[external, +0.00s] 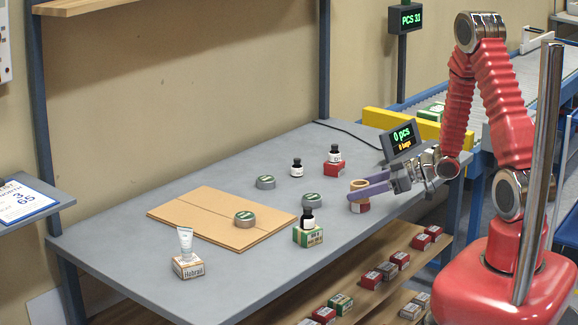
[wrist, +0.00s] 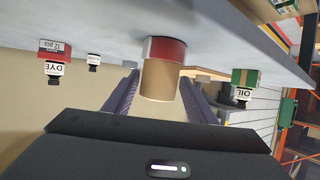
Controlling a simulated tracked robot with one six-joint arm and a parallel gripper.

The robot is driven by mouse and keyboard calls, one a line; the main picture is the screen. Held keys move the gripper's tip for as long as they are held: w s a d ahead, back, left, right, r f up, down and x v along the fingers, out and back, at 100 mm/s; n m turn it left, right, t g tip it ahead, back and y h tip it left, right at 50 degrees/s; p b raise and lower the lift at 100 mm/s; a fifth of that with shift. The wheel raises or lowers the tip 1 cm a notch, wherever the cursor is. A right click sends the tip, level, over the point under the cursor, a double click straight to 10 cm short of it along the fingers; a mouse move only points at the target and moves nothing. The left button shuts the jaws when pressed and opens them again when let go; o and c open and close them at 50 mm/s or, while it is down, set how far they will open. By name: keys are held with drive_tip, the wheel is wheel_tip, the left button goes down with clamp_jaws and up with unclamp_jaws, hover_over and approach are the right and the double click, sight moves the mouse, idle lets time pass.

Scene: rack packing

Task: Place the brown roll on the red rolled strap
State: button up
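The brown roll (external: 359,184) is upright near the table's right edge, directly above the red rolled strap (external: 362,208). In the wrist view, which is upside down, the brown roll (wrist: 160,80) meets the red and white side of the strap (wrist: 163,50) with no clear gap and looks roughly centred on it. My gripper (external: 366,190) reaches in from the right, with one purple finger on each side of the brown roll. Whether the fingers press on the roll or stand just clear of it cannot be told. The near finger hides part of the seam.
A dye bottle on a red box (external: 334,168) and a small display (external: 399,138) stand behind. An oil bottle on a green box (external: 308,235) stands in front-left. A shelf with small boxes is below.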

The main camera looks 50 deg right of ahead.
drive_tip(key=shift+o, duration=0.6)
drive_tip(key=shift+r, duration=0.1)
drive_tip(key=shift+s+d+r, duration=0.1)
drive_tip(key=shift+s+d, duration=0.05)
drive_tip(key=shift+s, duration=0.05)
drive_tip(key=v, duration=1.1)
drive_tip(key=shift+s, duration=0.2)
drive_tip(key=shift+d+r, duration=0.1)
drive_tip(key=shift+d, duration=0.05)
